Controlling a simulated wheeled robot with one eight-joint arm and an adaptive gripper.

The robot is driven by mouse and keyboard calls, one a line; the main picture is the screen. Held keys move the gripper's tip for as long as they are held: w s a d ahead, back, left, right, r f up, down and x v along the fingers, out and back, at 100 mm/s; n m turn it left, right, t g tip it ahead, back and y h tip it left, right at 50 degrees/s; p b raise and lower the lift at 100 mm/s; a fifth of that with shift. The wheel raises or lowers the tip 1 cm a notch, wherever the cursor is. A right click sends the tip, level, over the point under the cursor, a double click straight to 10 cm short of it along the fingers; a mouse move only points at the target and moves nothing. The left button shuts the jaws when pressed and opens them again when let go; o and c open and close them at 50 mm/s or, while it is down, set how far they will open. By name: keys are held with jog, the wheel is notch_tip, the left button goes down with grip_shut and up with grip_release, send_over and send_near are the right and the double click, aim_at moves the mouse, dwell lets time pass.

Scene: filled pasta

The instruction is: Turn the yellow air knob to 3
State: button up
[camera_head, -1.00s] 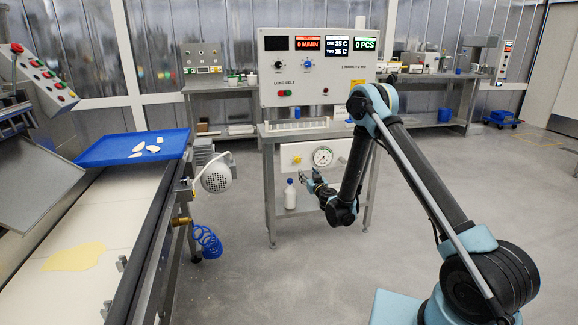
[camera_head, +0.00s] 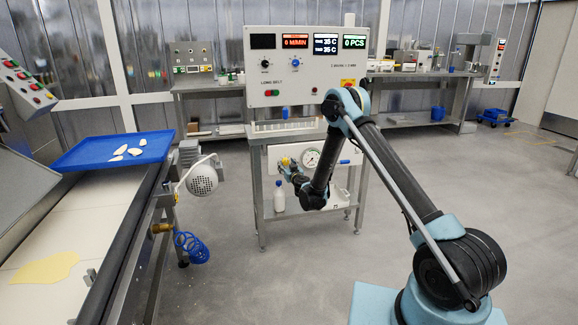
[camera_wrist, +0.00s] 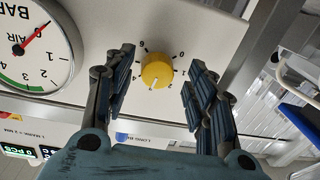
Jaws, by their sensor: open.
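The yellow air knob (camera_wrist: 157,70) is on a pale panel, with a ring of printed numbers around it. Its light pointer mark is on the lower side in the wrist view; the exact number it points at is hard to read. My gripper (camera_wrist: 161,62) is open, with one finger on each side of the knob and visible gaps to it. In the head view my gripper (camera_head: 288,168) is at the panel and partly hides the knob (camera_head: 285,161).
A round air gauge (camera_wrist: 32,45) is beside the knob, its red needle near 0. A white bottle (camera_head: 279,196) stands below the panel. The blue tray (camera_head: 116,151) and conveyor (camera_head: 100,205) are at left. Open floor lies at front right.

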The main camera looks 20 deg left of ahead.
jog(key=shift+w+a, duration=0.15)
jog(key=shift+w, duration=0.25)
jog(key=shift+w, duration=0.1)
jog(key=c, duration=1.1)
jog(key=shift+n, duration=0.8)
jog(key=o, duration=1.1)
